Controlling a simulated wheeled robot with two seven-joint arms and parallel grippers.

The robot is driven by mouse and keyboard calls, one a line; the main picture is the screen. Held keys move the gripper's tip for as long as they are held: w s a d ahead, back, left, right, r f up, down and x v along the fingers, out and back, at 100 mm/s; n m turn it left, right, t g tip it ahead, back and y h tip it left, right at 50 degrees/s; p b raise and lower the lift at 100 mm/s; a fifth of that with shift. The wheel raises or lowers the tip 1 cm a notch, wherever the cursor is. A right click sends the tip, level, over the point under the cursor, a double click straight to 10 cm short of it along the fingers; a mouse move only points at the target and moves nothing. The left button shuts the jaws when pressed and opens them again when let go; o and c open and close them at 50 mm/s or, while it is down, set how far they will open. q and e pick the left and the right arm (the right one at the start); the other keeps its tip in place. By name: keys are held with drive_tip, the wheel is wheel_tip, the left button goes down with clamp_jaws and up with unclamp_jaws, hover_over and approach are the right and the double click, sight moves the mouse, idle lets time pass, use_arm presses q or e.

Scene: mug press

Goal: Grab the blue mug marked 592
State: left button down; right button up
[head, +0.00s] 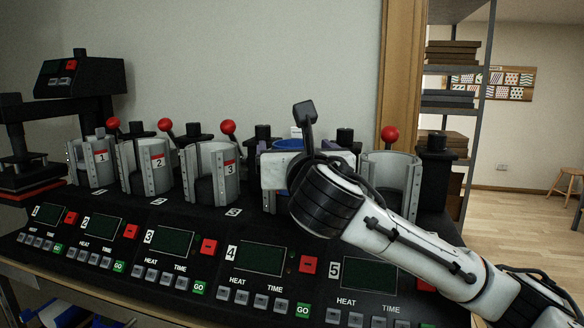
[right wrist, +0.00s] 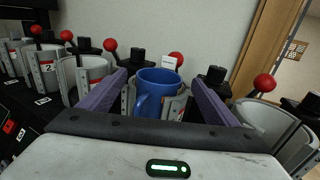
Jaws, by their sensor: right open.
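A blue mug (right wrist: 157,93) sits upright in the fourth press, its handle toward the left in the right wrist view. I cannot read any number on it. In the head view only a little of its blue rim (head: 287,144) shows behind my right gripper (head: 284,168). The right gripper is open, and its two purple fingers (right wrist: 158,88) stand on either side of the mug in the right wrist view. I cannot tell whether they touch it. A small white tag (right wrist: 169,62) shows just behind the mug. My left gripper is out of view.
The presses stand in a row on a black console (head: 160,205). Presses one (head: 95,165), two (head: 145,170) and three (head: 210,175) are to the left. Press five (head: 390,178), with a red-knobbed lever (head: 390,133), is close on the right. A wall is behind.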

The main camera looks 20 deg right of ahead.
drive_tip(key=shift+x, duration=0.85)
drive_tip(key=shift+a, duration=0.1)
drive_tip(key=c, duration=1.6)
drive_tip(key=shift+r, duration=0.1)
drive_tip(key=shift+c, duration=0.9)
